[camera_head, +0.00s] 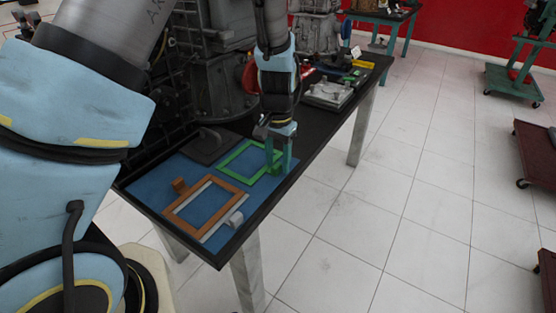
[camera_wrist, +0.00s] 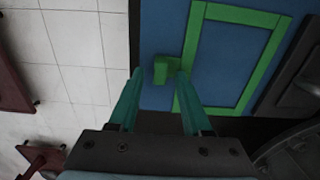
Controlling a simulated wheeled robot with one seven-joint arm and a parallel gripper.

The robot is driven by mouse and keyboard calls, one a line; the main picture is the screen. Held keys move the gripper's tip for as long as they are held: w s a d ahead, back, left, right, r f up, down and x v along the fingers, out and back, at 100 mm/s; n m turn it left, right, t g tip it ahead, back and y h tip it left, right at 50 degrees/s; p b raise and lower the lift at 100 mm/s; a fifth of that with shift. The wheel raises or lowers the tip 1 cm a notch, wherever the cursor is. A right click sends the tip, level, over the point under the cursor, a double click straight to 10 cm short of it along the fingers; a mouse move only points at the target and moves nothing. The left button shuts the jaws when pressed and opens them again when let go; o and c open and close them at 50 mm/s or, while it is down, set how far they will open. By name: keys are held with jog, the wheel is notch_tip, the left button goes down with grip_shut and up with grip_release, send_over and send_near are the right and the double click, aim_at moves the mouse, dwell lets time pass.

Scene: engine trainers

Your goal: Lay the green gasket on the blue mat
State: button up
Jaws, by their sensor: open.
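Whether the fingers touch the block cannot be told.
An orange frame (camera_head: 168,215) with a block and a grey frame (camera_head: 217,228) lie at the mat's near end. A dark plate (camera_head: 208,146) lies behind the green gasket. A large engine stands at the back of the table. A metal part (camera_head: 328,94) sits farther along.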

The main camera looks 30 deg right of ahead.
notch_tip(320, 180, up, 12)
jog(key=b, duration=0.2)
jog(key=w+a+n, duration=0.2)
jog(key=w+a, duration=0.1)
jog(key=a, duration=0.5)
jog(key=w+a+n, duration=0.3)
jog(key=a, duration=0.5)
jog(key=s+a+n, duration=0.2)
jog(key=a+n, duration=0.1)
jog(key=a, duration=0.6)
jog(key=s+a+n+t, duration=0.1)
jog(key=s+a+n, duration=0.1)
jog(key=a, duration=0.7)
jog(key=shift+a+n+t, duration=0.15)
jog(key=shift+n+t, duration=0.15)
jog(key=shift+n, duration=0.2)
jog(key=shift+r+p, duration=0.15)
jog(key=shift+p, duration=0.15)
